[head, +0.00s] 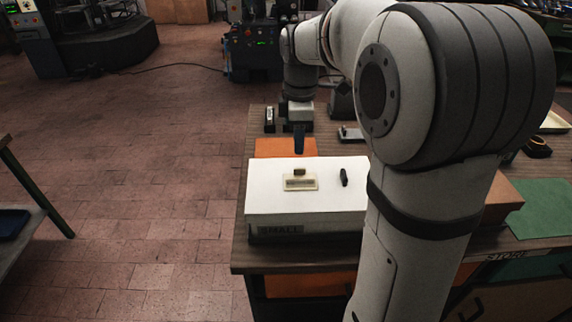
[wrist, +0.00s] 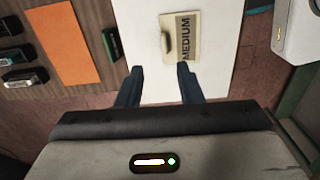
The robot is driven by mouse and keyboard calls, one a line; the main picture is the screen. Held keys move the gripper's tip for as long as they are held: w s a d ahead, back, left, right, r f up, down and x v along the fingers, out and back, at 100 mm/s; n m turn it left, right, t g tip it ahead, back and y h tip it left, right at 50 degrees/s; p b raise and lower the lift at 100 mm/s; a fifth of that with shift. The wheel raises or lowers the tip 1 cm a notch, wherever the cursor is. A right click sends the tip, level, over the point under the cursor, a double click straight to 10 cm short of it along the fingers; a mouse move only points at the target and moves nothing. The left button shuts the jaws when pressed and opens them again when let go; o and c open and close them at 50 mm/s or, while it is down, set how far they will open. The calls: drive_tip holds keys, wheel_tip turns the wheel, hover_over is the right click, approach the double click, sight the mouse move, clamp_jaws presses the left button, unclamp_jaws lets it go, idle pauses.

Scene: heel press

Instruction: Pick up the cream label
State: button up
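The cream label (head: 300,184) lies flat on the top of a white box (head: 265,185). In the wrist view the label (wrist: 175,52) reads MEDIUM, and a small tan knob or tab (wrist: 167,41) stands on it. My gripper (head: 299,152) is above the box's far side in the head view, apart from the label. In the wrist view my gripper (wrist: 160,69) has its two dark fingers spread, with only bare white box top between the tips. The label is just past the fingertips, slightly right of their middle.
The box front carries a SMALL marking (head: 281,230). A small black piece (head: 343,177) is on the box top, right of the label. An orange mat (head: 270,147) lies behind the box. Small dark items (wrist: 22,53) sit beyond the mat. My arm hides the box's right end.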

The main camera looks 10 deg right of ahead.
sight(299, 173)
drive_tip(key=f, duration=0.7)
drive_tip(key=shift+s+d+f+p, duration=0.15)
drive_tip(key=shift+s+f+p, duration=0.05)
drive_tip(key=shift+f+p, duration=0.2)
clamp_jaws()
